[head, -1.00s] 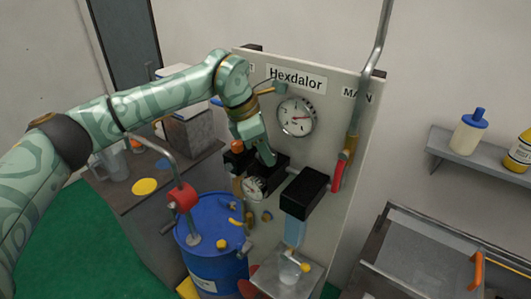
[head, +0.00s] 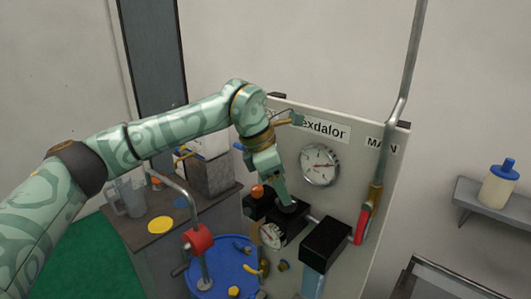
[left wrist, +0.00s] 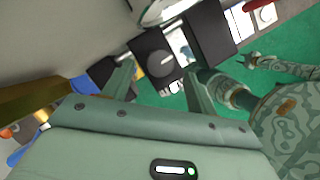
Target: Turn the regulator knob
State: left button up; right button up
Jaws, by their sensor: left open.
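The regulator is a black block with a small round gauge (head: 271,235) on its front, mounted on the panel in the head view. Its dark round regulator knob (left wrist: 160,63) shows in the left wrist view with a pale mark across it. My left gripper (left wrist: 162,88) is open, one finger on each side of the knob in that view. In the head view my left gripper (head: 284,199) points down at the regulator and partly hides the knob; contact cannot be told. A small forked end, apparently my right gripper (left wrist: 250,60), shows far off in the left wrist view.
A large dial (head: 319,165) is above the regulator. Another black box (head: 326,243) stands to its right, near a red-handled pipe (head: 361,225). A blue drum (head: 226,268) with a red-fitted pipe stands in front. An orange ball (head: 257,191) is close to the gripper's left.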

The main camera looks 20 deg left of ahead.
pick_arm(q)
jog(key=b+v, duration=0.1)
jog(key=v, duration=1.1)
jog(key=shift+a+r, duration=0.2)
jog(key=shift+r, duration=0.15)
jog(key=shift+s, duration=0.15)
